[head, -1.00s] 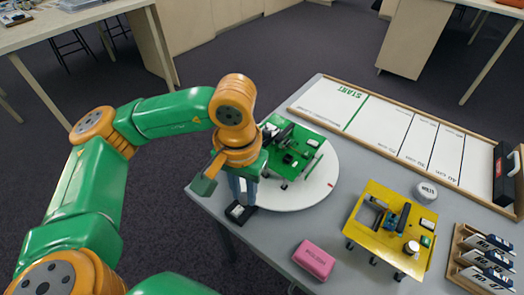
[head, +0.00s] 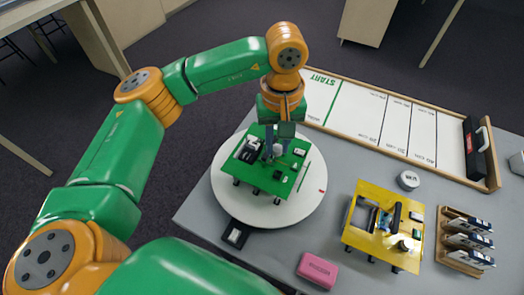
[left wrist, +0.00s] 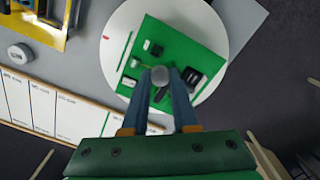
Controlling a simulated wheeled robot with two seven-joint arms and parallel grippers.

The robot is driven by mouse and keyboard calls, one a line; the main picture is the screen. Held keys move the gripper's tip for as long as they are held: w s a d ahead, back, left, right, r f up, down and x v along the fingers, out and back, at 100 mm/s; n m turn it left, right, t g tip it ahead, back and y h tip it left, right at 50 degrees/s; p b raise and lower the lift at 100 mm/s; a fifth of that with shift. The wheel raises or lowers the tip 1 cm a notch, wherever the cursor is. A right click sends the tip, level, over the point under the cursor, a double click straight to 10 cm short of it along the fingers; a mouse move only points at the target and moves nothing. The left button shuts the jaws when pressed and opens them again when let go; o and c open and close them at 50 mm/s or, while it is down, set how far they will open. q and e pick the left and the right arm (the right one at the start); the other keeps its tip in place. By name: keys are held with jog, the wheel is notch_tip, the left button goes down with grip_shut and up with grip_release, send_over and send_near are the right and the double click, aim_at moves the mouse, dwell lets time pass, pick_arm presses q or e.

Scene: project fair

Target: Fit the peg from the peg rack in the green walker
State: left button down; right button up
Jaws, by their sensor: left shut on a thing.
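The green walker (head: 262,182), a green deck on short legs with black and white parts on top, stands on a round white disc (head: 225,205). It also shows in the left wrist view (left wrist: 183,50). My left gripper (head: 276,152) points down over the walker's deck. It is shut on a grey, round-ended piece, which looks like the peg (left wrist: 160,75). I cannot tell whether the peg touches the deck or sits in a hole. A small black holder (head: 236,234), perhaps the peg rack, lies at the disc's front left edge. My right gripper is out of view.
A yellow walker (head: 370,242) stands to the right, with a pink block (head: 318,270) at the front. A wooden rack (head: 449,259) holds several dark-and-white modules. A grey puck (head: 408,180) and a wood-framed white START board (head: 340,110) are behind. The grey table is clear between them.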

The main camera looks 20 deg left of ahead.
pick_arm(q)
jog(key=shift+w, duration=0.45)
jog(key=shift+s, duration=0.1)
jog(key=shift+s+d+f+b, duration=0.45)
jog(key=shift+s+d+b, duration=0.1)
jog(key=shift+b, duration=0.15)
notch_tip(320, 180, down, 5)
jog(key=b, duration=0.4)
jog(key=shift+w+a+f, duration=0.15)
jog(key=shift+f+b, duration=0.4)
jog(key=shift+r, duration=0.2)
